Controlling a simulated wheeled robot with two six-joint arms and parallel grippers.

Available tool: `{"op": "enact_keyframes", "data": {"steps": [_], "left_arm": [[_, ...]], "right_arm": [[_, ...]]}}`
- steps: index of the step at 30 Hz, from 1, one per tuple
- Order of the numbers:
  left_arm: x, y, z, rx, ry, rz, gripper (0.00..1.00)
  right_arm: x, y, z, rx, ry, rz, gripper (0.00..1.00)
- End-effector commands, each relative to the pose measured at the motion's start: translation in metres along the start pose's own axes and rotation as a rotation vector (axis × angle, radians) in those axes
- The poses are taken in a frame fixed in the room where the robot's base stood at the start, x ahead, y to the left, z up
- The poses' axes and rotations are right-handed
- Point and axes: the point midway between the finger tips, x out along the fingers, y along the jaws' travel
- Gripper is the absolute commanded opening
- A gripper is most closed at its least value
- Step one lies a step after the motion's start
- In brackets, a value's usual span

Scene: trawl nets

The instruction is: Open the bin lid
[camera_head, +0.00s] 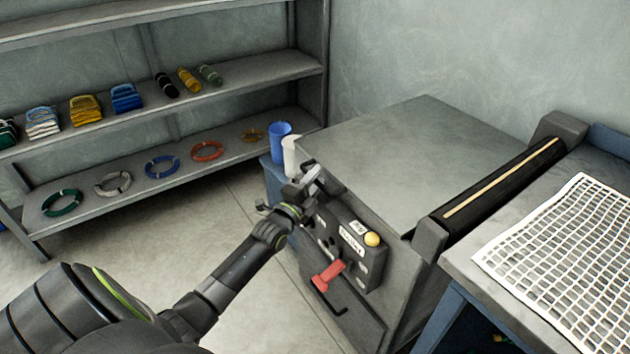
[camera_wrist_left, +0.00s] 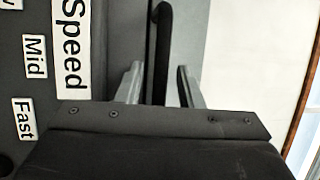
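The grey machine has a broad flat top (camera_head: 400,150) that looks like the bin lid and lies closed. My left gripper (camera_head: 308,180) is at its front left edge, above the control panel (camera_head: 345,240). In the left wrist view, a black bar handle (camera_wrist_left: 162,50) runs between the two fingers of my left gripper (camera_wrist_left: 160,85). The fingers are apart, with gaps seen on both sides of the bar. Contact cannot be told. In the head view this handle is hidden behind the gripper. My right gripper is not in view.
The panel carries a yellow button (camera_head: 372,239) and a red lever (camera_head: 328,274). A lower black handle (camera_head: 327,298) is below. A blue cup (camera_head: 280,130) and a white cup (camera_head: 290,156) stand behind the gripper. A white net (camera_head: 565,265) lies on the right bench.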

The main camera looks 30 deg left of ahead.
Motion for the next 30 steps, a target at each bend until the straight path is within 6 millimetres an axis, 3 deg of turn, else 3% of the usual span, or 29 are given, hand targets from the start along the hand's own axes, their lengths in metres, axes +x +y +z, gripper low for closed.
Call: {"op": "enact_keyframes", "data": {"steps": [1, 8, 20, 30], "left_arm": [[0.0, 0.0, 0.0, 0.0, 0.0, 0.0, 0.3], [0.0, 0.0, 0.0, 0.0, 0.0, 0.0, 0.0], [0.0, -0.003, 0.0, 0.001, 0.0, 0.003, 0.0], [0.008, -0.036, -0.004, 0.016, 0.003, 0.039, 0.0]], "right_arm": [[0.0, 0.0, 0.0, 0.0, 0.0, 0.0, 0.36], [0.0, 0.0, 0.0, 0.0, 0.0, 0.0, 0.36], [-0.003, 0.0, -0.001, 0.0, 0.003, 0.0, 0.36], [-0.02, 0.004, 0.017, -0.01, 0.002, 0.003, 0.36]]}}
